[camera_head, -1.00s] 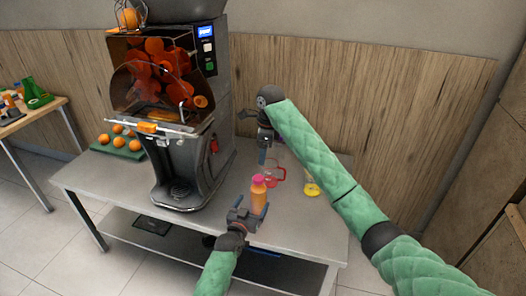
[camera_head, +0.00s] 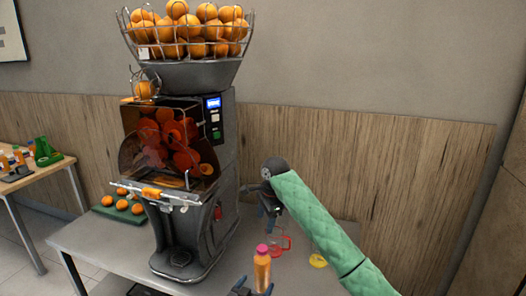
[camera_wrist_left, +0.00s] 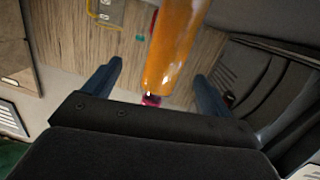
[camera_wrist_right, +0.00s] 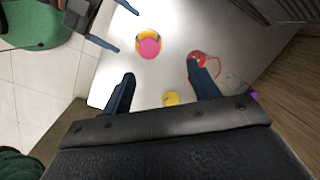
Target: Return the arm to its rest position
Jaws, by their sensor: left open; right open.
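My left gripper (camera_head: 250,288) is at the bottom edge of the head view, partly cut off. In the left wrist view its two fingers (camera_wrist_left: 158,88) are spread apart. An orange juice bottle with a pink cap (camera_head: 262,270) stands on the table just beyond that gripper; in the left wrist view the bottle (camera_wrist_left: 172,45) shows between and beyond the fingers. My right gripper (camera_head: 272,212) hangs above the table beside the juicer. In the right wrist view its fingers (camera_wrist_right: 165,92) are open with nothing held between them.
The orange juicer (camera_head: 185,190) stands left of my right arm, with a basket of oranges (camera_head: 185,35) on top. A red-handled jug (camera_head: 280,245) and a yellow item (camera_head: 318,260) stand on the table. A green tray (camera_head: 118,214) holds several oranges. A side table (camera_head: 30,180) is at far left.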

